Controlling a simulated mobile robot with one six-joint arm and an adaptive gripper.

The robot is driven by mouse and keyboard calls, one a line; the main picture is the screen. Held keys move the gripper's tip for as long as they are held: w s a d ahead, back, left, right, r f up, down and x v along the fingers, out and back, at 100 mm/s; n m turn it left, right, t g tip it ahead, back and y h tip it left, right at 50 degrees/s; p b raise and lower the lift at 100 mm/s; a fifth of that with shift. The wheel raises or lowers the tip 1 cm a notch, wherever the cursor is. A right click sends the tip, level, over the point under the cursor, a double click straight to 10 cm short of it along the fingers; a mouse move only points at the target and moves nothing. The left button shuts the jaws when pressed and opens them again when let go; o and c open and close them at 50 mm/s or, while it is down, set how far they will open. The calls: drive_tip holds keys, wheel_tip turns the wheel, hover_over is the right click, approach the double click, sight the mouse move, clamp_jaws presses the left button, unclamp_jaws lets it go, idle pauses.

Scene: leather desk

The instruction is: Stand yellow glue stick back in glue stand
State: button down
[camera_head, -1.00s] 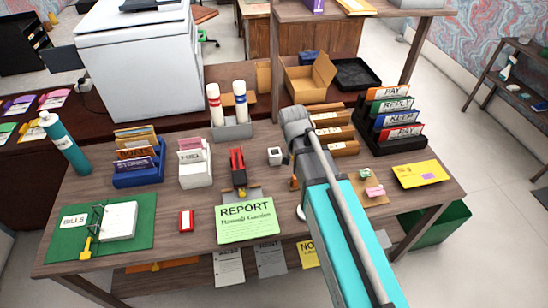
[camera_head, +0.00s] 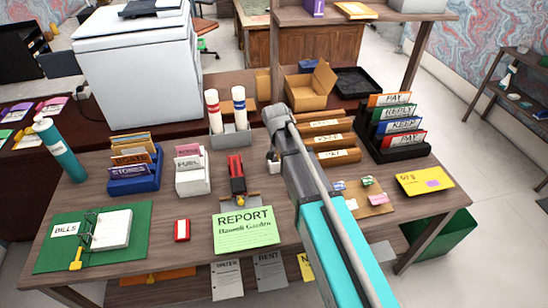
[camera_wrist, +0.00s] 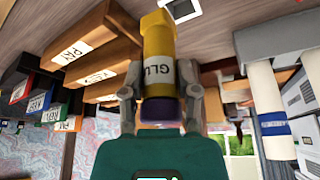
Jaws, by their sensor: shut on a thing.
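In the wrist view the yellow glue stick (camera_wrist: 158,50) lies between my gripper's (camera_wrist: 158,88) two fingers, which are shut on it. Its label reads "GLU" in part, and a dark purple end shows near the palm. The grey glue stand (camera_head: 231,137) is at the back middle of the desk in the head view. It holds a white stick with a red band (camera_head: 214,112) and one with a blue band (camera_head: 239,108), both upright. The blue-banded stick (camera_wrist: 275,110) also shows at the right of the wrist view. My arm hides the gripper and yellow stick in the head view.
Brown labelled boxes (camera_head: 335,140) stand right of my arm, with a black file rack (camera_head: 400,150) beyond. A red stapler (camera_head: 236,175) is in front of the stand. A white cube (camera_head: 272,167) is partly hidden by my arm. A white letter holder (camera_head: 192,178) stands left.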

drive_tip(key=shift+w+a+f+b, duration=0.3)
drive_tip(key=shift+w+f+b, duration=0.2)
drive_tip(key=shift+f+b, duration=0.25)
drive_tip(key=shift+w+a+f+b, duration=0.35)
drive_tip(key=shift+w+f+b, duration=0.25)
drive_tip(key=shift+f, duration=0.2)
drive_tip(key=shift+w+a+f+b, duration=0.3)
drive_tip(key=shift+w+f+b, duration=0.15)
drive_tip(key=shift+f+b, duration=0.3)
drive_tip(key=shift+f, duration=0.1)
drive_tip(key=shift+w+a+f+b, duration=0.15)
drive_tip(key=shift+f+b, duration=0.8)
drive_tip(key=shift+f, duration=0.05)
drive_tip(key=shift+w+a+f+b, duration=0.1)
drive_tip(key=shift+w+f+b, duration=0.05)
drive_tip(key=shift+f+b, duration=0.8)
drive_tip(key=shift+f, duration=0.15)
drive_tip(key=shift+c, duration=1.8)
unclamp_jaws()
drive_tip(key=shift+r, duration=0.2)
